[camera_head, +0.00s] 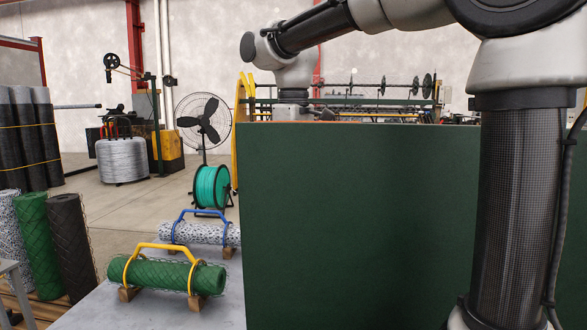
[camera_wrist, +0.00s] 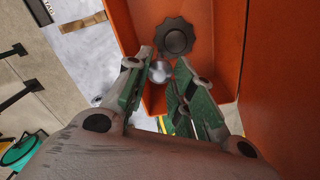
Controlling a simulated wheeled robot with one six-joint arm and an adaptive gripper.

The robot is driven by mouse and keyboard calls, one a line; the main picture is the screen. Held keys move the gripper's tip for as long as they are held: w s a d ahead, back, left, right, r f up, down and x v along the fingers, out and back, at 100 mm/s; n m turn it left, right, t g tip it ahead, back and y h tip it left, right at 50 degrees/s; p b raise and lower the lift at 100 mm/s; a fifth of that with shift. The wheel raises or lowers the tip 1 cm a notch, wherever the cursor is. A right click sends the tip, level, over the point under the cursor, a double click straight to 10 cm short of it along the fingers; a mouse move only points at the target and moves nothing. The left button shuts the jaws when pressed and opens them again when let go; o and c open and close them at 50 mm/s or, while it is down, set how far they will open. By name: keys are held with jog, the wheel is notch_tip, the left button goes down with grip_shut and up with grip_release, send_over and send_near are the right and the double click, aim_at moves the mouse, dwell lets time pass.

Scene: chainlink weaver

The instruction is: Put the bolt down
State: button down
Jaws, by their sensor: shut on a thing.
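My gripper (camera_wrist: 160,70) shows in the wrist view, its two green-padded fingers shut on a shiny, round silver piece, the bolt (camera_wrist: 160,73). Only the bolt's rounded end shows between the fingertips; the rest is hidden by the fingers. The fingertips are over an orange-walled tray or compartment (camera_wrist: 210,38). I cannot tell whether the bolt touches it. In the head view my arm reaches behind a large dark green panel (camera_head: 350,220), which hides my fingers and the bolt.
A dark lobed knob (camera_wrist: 174,37) is just beyond the fingertips in the orange compartment. A tall orange wall (camera_wrist: 285,75) stands close on the right.

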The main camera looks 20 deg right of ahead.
jog(key=shift+s+f, duration=0.1)
jog(key=shift+f, duration=0.3)
jog(key=c, duration=1.2)
grip_release()
jog(key=shift+f, duration=0.15)
jog(key=shift+r, duration=0.2)
notch_tip(320, 180, up, 13)
notch_tip(320, 180, down, 12)
jog(key=shift+f, duration=0.2)
